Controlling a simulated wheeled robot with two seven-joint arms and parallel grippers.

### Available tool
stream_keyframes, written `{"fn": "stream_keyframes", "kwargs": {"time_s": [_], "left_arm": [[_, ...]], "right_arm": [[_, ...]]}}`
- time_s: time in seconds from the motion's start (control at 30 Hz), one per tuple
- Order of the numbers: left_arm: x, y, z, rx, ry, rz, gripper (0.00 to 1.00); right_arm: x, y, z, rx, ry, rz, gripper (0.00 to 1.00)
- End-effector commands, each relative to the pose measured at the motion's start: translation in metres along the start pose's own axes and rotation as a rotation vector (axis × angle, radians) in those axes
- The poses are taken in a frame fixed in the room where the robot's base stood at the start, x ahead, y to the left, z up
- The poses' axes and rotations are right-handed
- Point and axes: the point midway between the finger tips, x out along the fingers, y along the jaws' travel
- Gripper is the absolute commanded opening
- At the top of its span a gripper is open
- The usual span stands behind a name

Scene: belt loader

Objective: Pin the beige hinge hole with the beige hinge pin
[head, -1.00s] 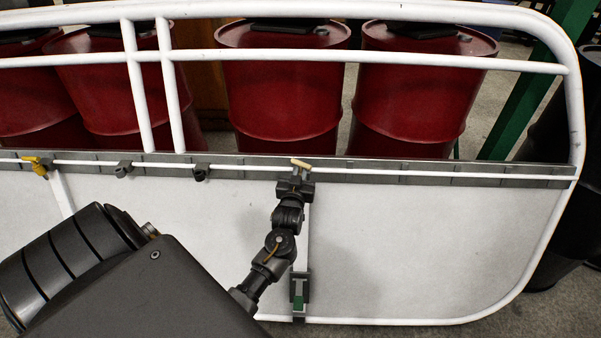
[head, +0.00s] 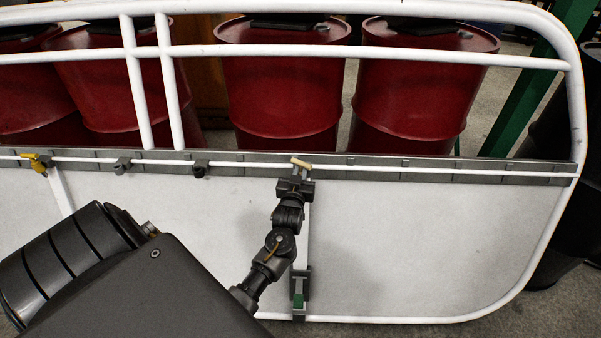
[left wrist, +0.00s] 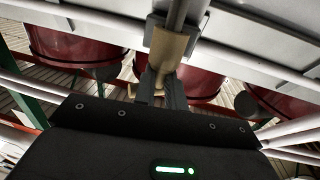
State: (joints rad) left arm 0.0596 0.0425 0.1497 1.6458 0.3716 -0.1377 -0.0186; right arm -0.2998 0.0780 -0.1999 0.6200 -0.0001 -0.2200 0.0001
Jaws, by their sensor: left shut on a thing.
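My left gripper (head: 300,174) is up at the grey hinge rail and is shut on a beige piece (head: 301,163), which I take to be the beige hinge pin. In the head view this piece is a short bar lying across the white rod on the rail. In the left wrist view, beige material (left wrist: 168,48) shows at a grey bracket and between the dark fingers (left wrist: 160,88). I cannot tell pin from hinge hole there, or how deep the pin sits. My right gripper is not in view.
A yellow piece (head: 38,162) sits on the rail at the far left. Dark brackets (head: 123,166) stand between it and my gripper. A green piece (head: 298,300) is on a lower latch. White tubes frame the panel (head: 420,245); red drums (head: 280,85) stand behind.

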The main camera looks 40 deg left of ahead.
Motion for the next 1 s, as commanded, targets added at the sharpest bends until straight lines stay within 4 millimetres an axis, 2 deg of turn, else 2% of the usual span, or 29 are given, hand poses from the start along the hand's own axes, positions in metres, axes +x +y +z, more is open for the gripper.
{"fn": "stream_keyframes", "kwargs": {"time_s": [0.03,0.1,0.13,0.3,0.57,0.67,0.77,1.0], "left_arm": [[-0.002,0.0,0.006,0.002,-0.014,0.001,0.0],[-0.002,0.0,0.007,0.003,-0.015,0.001,0.0],[-0.002,0.0,0.007,0.003,-0.016,0.001,0.16],[-0.002,0.0,0.008,0.003,-0.017,0.001,0.37],[-0.002,0.0,0.006,0.002,-0.013,0.0,0.37],[-0.008,0.0,0.005,0.001,-0.011,0.001,0.37],[-0.022,0.001,0.006,0.001,-0.012,0.002,0.37],[-0.07,0.0,0.007,0.001,-0.015,0.0,0.37]], "right_arm": [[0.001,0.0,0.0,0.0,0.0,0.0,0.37],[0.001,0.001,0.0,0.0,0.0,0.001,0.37],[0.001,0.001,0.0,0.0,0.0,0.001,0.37],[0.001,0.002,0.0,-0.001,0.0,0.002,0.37],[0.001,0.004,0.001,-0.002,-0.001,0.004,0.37],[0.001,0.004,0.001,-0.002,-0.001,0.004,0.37],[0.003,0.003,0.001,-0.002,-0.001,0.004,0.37],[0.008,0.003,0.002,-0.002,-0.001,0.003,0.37]]}}
